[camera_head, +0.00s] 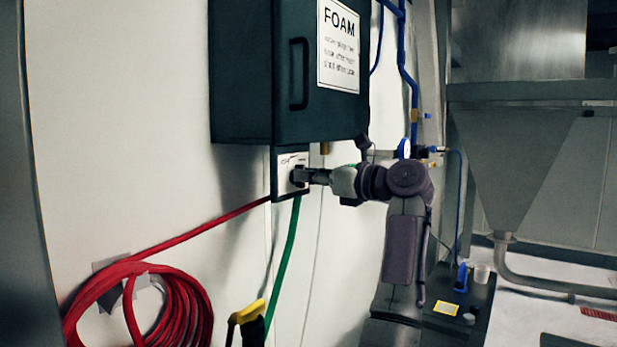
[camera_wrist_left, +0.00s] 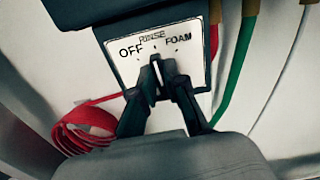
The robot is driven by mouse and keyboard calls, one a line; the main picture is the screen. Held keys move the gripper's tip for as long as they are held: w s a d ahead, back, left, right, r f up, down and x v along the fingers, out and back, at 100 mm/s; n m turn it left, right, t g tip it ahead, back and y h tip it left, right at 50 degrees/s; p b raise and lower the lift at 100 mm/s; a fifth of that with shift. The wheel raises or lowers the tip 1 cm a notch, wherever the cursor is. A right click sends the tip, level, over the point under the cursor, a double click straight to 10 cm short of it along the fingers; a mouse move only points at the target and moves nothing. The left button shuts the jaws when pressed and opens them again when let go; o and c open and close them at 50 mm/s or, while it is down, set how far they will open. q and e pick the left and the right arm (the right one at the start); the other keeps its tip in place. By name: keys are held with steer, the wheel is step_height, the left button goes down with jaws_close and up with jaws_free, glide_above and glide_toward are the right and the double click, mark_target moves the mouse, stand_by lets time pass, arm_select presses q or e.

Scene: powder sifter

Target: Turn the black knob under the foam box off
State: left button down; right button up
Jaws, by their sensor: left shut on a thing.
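The dark foam box (camera_head: 250,75) with a FOAM sign hangs on the white wall in the head view. Below it is a small control box with a white label plate (camera_head: 290,160). In the left wrist view the plate (camera_wrist_left: 192,68) reads OFF at left, RINSE at top and FOAM at right. My left gripper (camera_head: 303,176) is at the plate, its fingers (camera_wrist_left: 158,80) shut on the black knob (camera_head: 296,177). My right gripper is not in view.
A coiled red hose (camera_head: 190,305) hangs on the wall at lower left. A green hose (camera_head: 285,260) runs down from the control box. A yellow-and-black handle (camera_head: 247,313) is at the bottom. Blue pipes (camera_head: 412,75) and a metal hopper (camera_head: 510,160) stand at right.

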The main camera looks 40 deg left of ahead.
arm_select(q)
steer(key=shift+s+f+n+b, duration=0.15)
steer(key=shift+n+b, duration=0.6)
steer(key=shift+n, duration=1.3)
steer(key=shift+s+r+n+b, duration=0.1)
steer(key=shift+n+b, duration=0.6)
steer(key=shift+n, duration=1.35)
steer(key=c, duration=1.2)
jaws_free()
steer(key=shift+d, duration=0.1)
steer(key=w+d, duration=0.1)
steer(key=d, duration=1.1)
steer(key=shift+w, duration=0.15)
steer(key=shift+f, duration=0.1)
